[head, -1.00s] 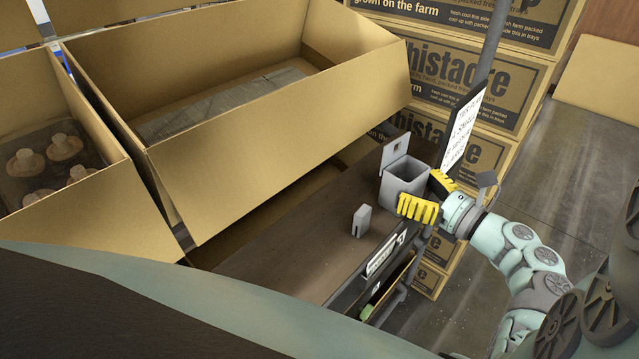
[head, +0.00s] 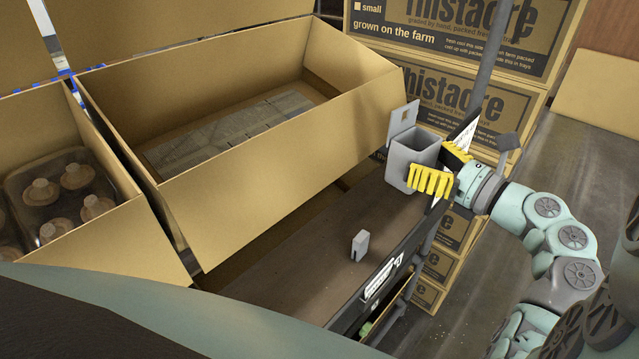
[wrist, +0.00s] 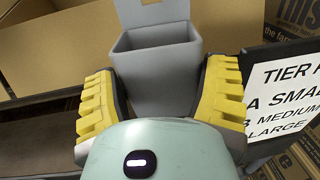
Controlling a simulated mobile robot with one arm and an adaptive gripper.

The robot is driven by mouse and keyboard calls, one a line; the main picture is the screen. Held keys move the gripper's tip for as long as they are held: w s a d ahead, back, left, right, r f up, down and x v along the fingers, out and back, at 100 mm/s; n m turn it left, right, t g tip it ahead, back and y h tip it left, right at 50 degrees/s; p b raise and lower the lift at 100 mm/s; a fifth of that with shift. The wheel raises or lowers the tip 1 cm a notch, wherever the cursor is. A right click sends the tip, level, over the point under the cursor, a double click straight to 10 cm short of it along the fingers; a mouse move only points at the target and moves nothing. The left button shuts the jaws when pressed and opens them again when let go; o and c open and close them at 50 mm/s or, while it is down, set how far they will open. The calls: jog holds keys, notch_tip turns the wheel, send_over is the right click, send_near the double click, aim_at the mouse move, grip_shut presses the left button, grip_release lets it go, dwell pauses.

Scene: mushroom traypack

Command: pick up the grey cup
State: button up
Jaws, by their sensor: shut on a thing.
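The grey cup (head: 408,166) is a square, open-topped container with a taller plate at its back. My gripper (head: 443,168) has yellow ridged fingers, one on each side of the cup, and is shut on it. In the wrist view the cup (wrist: 155,75) stands upright between the fingers of my gripper (wrist: 160,105), its inside empty as far as it shows. The cup appears raised above the dark brown table (head: 305,275). Its lower part is partly hidden by a finger in the head view.
A small grey block (head: 359,246) stands on the table. A large open cardboard box (head: 290,150) is behind it to the left. Another box (head: 110,235) holds several mushrooms. A pole (head: 487,65) with a white sign (head: 464,135) is close to my gripper. Stacked printed cartons (head: 450,85) stand behind.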

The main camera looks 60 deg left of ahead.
notch_tip(320, 180, up, 16)
jog(key=p, duration=0.3)
jog(key=shift+f, duration=0.25)
